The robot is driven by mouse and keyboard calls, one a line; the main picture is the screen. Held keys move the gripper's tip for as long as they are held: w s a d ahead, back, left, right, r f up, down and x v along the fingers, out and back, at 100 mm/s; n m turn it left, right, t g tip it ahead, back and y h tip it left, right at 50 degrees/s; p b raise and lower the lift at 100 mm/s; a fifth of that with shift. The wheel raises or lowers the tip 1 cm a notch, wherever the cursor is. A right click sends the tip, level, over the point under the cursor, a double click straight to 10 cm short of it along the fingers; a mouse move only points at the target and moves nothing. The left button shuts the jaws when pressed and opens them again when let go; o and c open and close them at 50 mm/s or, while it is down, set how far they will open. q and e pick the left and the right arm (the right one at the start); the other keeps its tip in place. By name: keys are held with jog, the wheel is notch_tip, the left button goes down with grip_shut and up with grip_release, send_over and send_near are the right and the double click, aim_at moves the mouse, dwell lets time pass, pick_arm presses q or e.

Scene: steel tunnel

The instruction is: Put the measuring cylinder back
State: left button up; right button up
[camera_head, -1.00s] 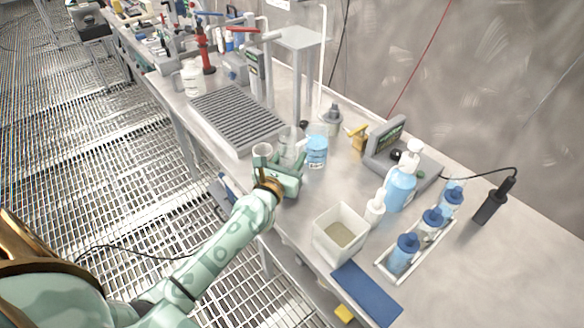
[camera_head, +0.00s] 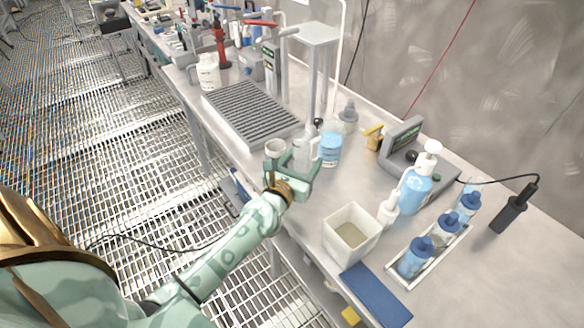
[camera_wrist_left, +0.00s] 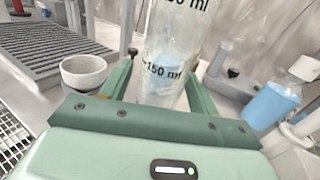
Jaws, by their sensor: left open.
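The measuring cylinder (camera_head: 304,150) is clear, with black volume marks, and stands upright on the steel bench. In the left wrist view the cylinder (camera_wrist_left: 172,50) rises between my fingers, and its "150 ml" mark is readable. My left gripper (camera_head: 305,170) is open around the cylinder's lower part. In the left wrist view its two green fingers (camera_wrist_left: 160,88) lie on either side of the glass. The cylinder's foot is hidden behind the gripper. My right gripper is not in view.
A small white cup (camera_head: 275,148) stands close left of the gripper, and a blue-filled jar (camera_head: 330,150) close right. A ribbed grey tray (camera_head: 250,115) lies behind. A square white tub (camera_head: 350,232), a pump bottle (camera_head: 416,188) and a bottle rack (camera_head: 458,238) stand at the right.

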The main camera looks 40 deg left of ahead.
pick_arm(q)
jog(key=s+d+b, duration=0.1)
jog(key=s, duration=1)
jog(key=shift+d, duration=0.2)
jog(key=shift+s+f, duration=0.15)
